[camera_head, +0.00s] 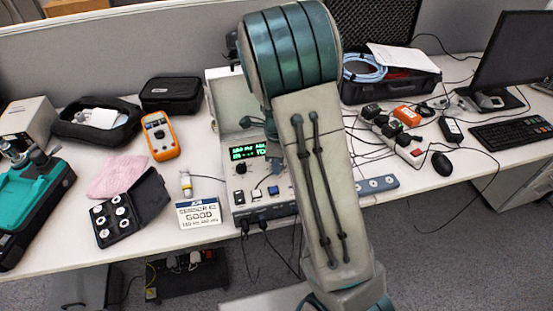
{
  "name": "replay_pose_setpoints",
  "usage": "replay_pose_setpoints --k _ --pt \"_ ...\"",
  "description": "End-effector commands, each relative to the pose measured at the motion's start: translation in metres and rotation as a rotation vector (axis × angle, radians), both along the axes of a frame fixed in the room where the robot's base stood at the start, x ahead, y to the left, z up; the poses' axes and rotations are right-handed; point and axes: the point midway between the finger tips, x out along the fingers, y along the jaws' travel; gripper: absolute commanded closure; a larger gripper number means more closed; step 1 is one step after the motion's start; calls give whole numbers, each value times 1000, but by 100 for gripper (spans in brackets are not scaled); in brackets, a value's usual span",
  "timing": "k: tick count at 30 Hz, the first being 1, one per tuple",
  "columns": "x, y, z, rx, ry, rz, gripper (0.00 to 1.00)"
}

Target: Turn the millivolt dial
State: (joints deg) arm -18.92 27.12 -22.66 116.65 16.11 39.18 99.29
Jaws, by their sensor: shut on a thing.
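The calibrator (222,97) is an open case standing on the table, with its lid raised at the back. Its panel has a lit green display (248,151), and a dark round knob (240,168) sits below the display's left end. Small switches or sockets lie lower on the panel, including a blue one (273,190). I cannot read which control is the millivolt dial. My arm crosses in front of the right part of the calibrator and hides it. My gripper does not show; my arm covers the area behind it.
An orange multimeter (160,136), a card reading GOOD (199,213) and a black case of round parts (117,219) lie left of the calibrator. A power strip (398,143), mouse (441,163) and keyboard (511,134) are right. Loose cables cross the table and hang over its front edge.

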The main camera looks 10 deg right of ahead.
Motion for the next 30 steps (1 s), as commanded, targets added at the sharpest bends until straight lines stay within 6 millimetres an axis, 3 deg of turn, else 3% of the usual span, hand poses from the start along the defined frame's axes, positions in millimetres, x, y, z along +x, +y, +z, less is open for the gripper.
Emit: replay_pose_setpoints --k 10,11,13,23,30 --pt "1 0 1 1 -4 -1 91" --pt "1 0 1 1 -4 -1 62" --pt "1 0 1 1 -4 -1 46" --pt "1 0 3 0 -2 -1 46" --pt "2 1 41 1 -7 1 46"
